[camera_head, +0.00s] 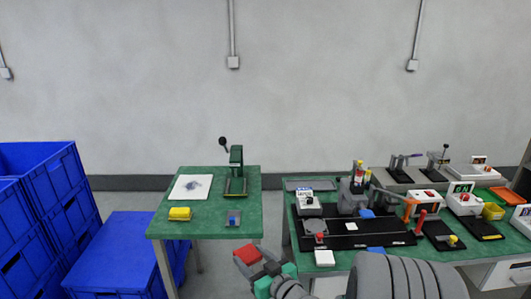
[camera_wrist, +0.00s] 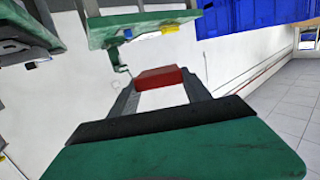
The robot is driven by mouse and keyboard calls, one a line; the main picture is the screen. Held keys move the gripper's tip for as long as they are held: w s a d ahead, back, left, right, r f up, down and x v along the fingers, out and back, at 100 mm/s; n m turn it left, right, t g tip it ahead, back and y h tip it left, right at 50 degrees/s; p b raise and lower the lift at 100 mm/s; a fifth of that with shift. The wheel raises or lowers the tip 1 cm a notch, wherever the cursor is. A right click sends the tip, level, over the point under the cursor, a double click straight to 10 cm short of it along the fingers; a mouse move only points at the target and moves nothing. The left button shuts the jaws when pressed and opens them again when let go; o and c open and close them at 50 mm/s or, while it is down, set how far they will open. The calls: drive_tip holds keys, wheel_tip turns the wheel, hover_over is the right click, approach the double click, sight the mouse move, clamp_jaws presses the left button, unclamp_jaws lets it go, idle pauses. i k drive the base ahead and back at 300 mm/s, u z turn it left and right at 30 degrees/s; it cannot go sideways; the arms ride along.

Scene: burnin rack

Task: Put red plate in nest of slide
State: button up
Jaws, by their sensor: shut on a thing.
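The red plate (camera_head: 247,253) is held in my gripper (camera_head: 256,260), low in the head view in front of the gap between the two green tables. In the wrist view the red plate (camera_wrist: 160,77) spans the tips of both fingers, and my gripper (camera_wrist: 161,84) is shut on it. The plate is in the air, apart from the tables. I cannot tell surely which part is the slide. A green hand press (camera_head: 236,172) with a black-knobbed lever stands on the left table, and a black track (camera_head: 375,239) lies on the right table. No nest can be made out.
Blue crates (camera_head: 115,255) stand at the left.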

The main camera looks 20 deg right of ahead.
sight(316, 225)
drive_tip(key=u, duration=2.5)
drive_tip(key=k, duration=2.35)
drive_tip(key=z, duration=2.5)
